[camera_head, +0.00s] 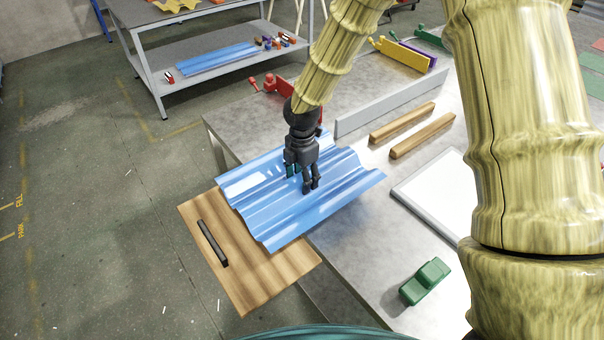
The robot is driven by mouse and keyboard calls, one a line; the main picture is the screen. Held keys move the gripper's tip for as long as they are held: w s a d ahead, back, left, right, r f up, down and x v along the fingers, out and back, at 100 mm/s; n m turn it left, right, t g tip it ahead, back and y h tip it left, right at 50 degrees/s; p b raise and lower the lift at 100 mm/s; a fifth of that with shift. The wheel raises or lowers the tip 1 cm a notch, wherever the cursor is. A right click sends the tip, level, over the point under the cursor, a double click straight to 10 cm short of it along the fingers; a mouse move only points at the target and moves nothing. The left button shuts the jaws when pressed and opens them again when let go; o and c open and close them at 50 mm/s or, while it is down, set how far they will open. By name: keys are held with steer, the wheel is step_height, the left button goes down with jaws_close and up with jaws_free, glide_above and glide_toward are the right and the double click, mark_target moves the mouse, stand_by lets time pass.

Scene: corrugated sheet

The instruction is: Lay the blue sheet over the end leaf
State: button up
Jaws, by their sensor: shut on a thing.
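The blue corrugated sheet (265,217) lies at the left end of the grey table, its ridges running from lower left to upper right. Its left part overlaps the wooden end leaf (250,283), which sticks out from the table's left end. Bare wood shows along the leaf's left and front sides. My gripper (306,186) is above the right half of the sheet, fingers pointing down, shut on the sheet. The fingertips' exact contact with the sheet is too small to make out. Whether the sheet rests flat on the leaf or hovers slightly is unclear.
A black bar (212,243) lies on the leaf. A green block (425,282), two wooden strips (422,136), a white panel (432,194) and a long grey upright strip (392,103) are on the table (360,240). A shelved bench (215,62) stands behind, across open floor.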

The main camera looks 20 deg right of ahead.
steer(key=shift+f+b, duration=0.6)
steer(key=shift+f, duration=1.55)
steer(key=shift+f, duration=0.1)
steer(key=o, duration=1.7)
step_height(320, 180, up, 12)
